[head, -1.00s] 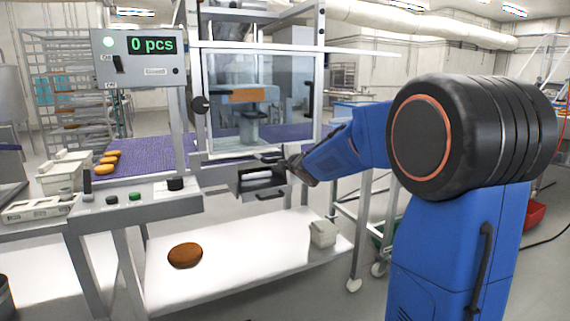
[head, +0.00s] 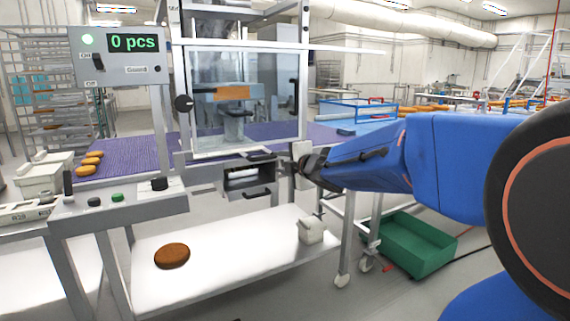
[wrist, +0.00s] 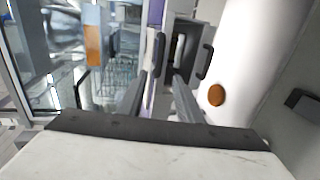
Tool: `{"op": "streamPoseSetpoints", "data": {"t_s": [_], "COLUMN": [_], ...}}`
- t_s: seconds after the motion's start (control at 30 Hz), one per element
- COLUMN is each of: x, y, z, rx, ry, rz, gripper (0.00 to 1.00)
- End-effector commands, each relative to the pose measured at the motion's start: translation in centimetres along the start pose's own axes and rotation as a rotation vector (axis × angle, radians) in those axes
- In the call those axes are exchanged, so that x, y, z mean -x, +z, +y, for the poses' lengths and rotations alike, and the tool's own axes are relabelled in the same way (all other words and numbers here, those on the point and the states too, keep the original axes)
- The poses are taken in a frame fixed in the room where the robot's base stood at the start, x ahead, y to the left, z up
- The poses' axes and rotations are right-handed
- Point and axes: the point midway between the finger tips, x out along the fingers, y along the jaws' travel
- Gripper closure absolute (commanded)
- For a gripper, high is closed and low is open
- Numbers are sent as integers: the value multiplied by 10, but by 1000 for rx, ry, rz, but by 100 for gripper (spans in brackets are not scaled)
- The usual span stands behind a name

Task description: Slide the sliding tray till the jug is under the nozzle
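A grey drawer-like tray (head: 235,177), which I take to be the sliding tray, sits under the glass-fronted machine. It has a dark handle (head: 258,194) and also shows in the wrist view (wrist: 184,38). My gripper (head: 303,163) is just right of it. In the wrist view my gripper (wrist: 161,80) has its two fingers apart. A dark upright bar (wrist: 160,52) shows at or beyond the fingertips; I cannot tell whether they touch it. Behind the glass is an orange-fronted head with a grey part below (head: 237,125), possibly the nozzle. I cannot make out a jug.
A white shelf (head: 220,262) below holds a brown round (head: 172,256) and a small pale container (head: 311,230). A control panel (head: 125,205) stands left, under a display reading 0 pcs (head: 132,43). A green crate (head: 413,243) is on the floor at right.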

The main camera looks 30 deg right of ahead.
Motion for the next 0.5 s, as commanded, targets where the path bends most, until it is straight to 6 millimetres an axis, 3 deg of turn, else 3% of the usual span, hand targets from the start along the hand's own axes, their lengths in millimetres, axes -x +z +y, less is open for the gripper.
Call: {"op": "streamPoseSetpoints", "data": {"t_s": [0.2, 0.5], "x": [18, 21], "y": [0, 0], "z": [0, 0], "rx": [0, 0], "ry": [0, -1], "rz": [-1, 0], "gripper": [68, 68]}}
